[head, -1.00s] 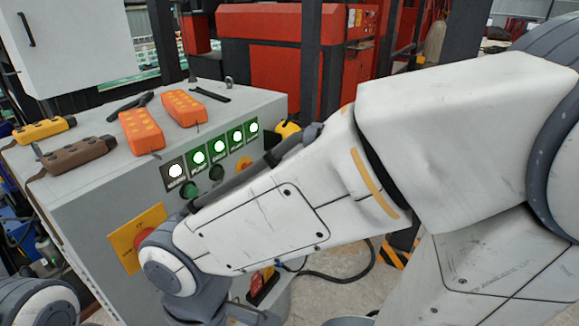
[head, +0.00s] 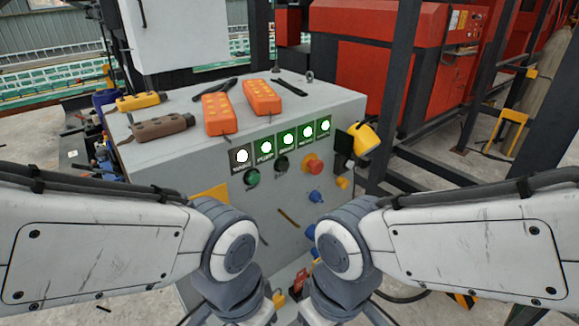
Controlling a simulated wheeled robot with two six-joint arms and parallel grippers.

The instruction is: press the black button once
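The black button (head: 281,164) is on the sloped front face of the grey control box (head: 345,105), below the row of lit lamps. It sits between a green button (head: 252,177) on its left and a red mushroom button (head: 313,165) on its right. Nothing covers it in the head view. My two arms come in from the left and right, with their wrists bent down in front of the box's lower front. Both wrists are below the black button in the picture and apart from it. The grippers themselves are beyond the bottom edge, so their fingers do not show.
A yellow plate (head: 212,191) is partly hidden behind my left arm. Orange pendants (head: 262,97), a brown one (head: 160,127) and a yellow one (head: 141,101) lie on top. A yellow lamp-like part (head: 365,139) sticks out right.

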